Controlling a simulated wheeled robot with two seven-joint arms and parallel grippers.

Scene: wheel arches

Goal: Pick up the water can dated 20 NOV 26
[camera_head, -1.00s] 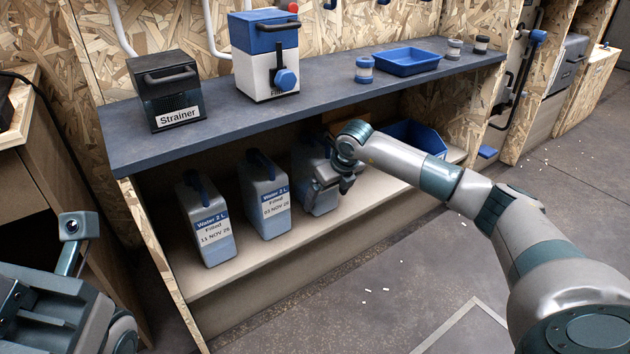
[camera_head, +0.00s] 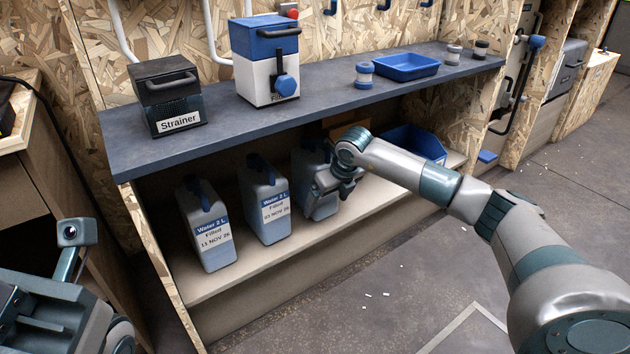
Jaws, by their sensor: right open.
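Three grey water cans with blue handles stand upright in a row on the lower shelf. The left can (camera_head: 208,230) has a label that seems to read 11 or 13 NOV 26. The middle can (camera_head: 265,205) reads 03 NOV 26. The right can (camera_head: 310,163) is partly covered by my right gripper (camera_head: 333,187), and its date is hidden. My right gripper is open at the front right of that can. I cannot tell whether its fingers touch the can. Part of my left arm shows at the lower left, without its gripper.
The dark worktop (camera_head: 320,112) overhangs the cans. On it stand a strainer box (camera_head: 166,98), a blue-and-white filter box (camera_head: 265,65) and a blue tray (camera_head: 407,66). A blue bin (camera_head: 418,140) sits farther right on the lower shelf. The floor in front is mostly clear.

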